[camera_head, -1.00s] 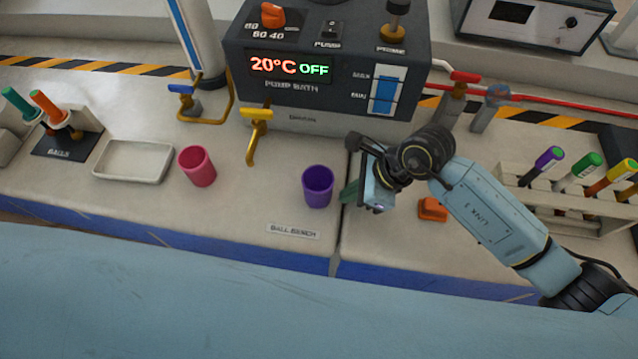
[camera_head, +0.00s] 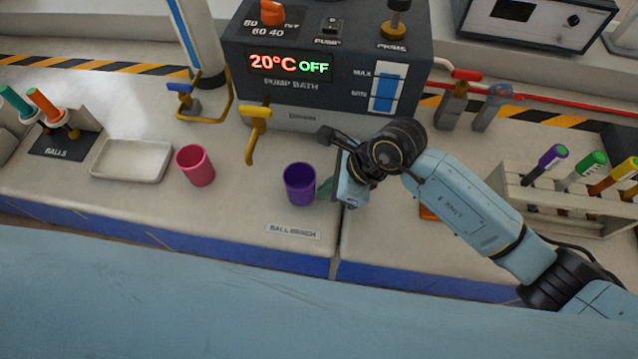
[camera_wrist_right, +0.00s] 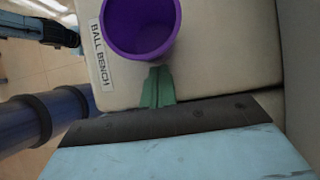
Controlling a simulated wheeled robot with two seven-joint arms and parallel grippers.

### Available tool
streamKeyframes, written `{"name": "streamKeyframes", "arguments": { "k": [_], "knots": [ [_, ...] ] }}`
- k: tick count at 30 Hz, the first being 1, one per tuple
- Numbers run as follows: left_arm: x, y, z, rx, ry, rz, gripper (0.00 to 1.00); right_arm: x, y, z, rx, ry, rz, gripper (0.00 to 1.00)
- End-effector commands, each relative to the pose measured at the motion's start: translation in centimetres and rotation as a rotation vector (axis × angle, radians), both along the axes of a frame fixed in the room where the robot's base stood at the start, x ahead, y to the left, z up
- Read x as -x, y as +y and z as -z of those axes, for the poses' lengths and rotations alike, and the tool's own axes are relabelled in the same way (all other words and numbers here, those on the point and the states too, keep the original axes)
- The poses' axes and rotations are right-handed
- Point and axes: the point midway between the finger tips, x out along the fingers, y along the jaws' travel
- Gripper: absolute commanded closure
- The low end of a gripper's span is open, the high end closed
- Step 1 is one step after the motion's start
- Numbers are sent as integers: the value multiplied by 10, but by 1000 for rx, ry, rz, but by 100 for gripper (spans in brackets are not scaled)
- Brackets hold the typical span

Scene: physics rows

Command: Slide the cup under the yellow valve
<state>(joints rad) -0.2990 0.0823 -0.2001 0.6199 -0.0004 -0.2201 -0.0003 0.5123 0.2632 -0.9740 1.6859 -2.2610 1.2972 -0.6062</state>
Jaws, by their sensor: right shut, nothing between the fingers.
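The purple cup (camera_head: 299,184) stands upright on the bench, to the right of and nearer than the yellow valve (camera_head: 256,124), whose spout reaches down beside the pump bath. A pink cup (camera_head: 195,165) stands upright to the left of the valve. My right gripper (camera_head: 324,190) is at the purple cup's right side, its greenish fingers together with nothing between them. In the right wrist view the shut fingers (camera_wrist_right: 158,88) are right beside the purple cup (camera_wrist_right: 140,25); they look in contact with its wall. My left gripper is not in the head view.
The pump bath (camera_head: 320,70) stands behind the valve, with a blue valve (camera_head: 181,88) to its left. A white tray (camera_head: 131,160) lies left of the pink cup. A tube rack (camera_head: 560,195) stands at the right. Bench between purple cup and valve is clear.

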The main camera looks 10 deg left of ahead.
Motion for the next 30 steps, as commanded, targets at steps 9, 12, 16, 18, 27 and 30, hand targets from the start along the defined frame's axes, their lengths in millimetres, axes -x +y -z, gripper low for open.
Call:
{"name": "streamKeyframes", "arguments": {
  "k": [9,12,16,18,27,30],
  "knots": [
    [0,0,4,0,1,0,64,0,15,1,0,1,-1,100],
    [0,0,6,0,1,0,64,0,19,1,0,0,0,100],
    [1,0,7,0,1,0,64,0,25,0,-1,1,0,100],
    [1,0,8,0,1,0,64,0,28,0,-1,1,0,100],
    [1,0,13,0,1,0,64,0,42,0,0,0,0,100],
    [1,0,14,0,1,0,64,0,46,0,0,0,0,100]
  ]
}}
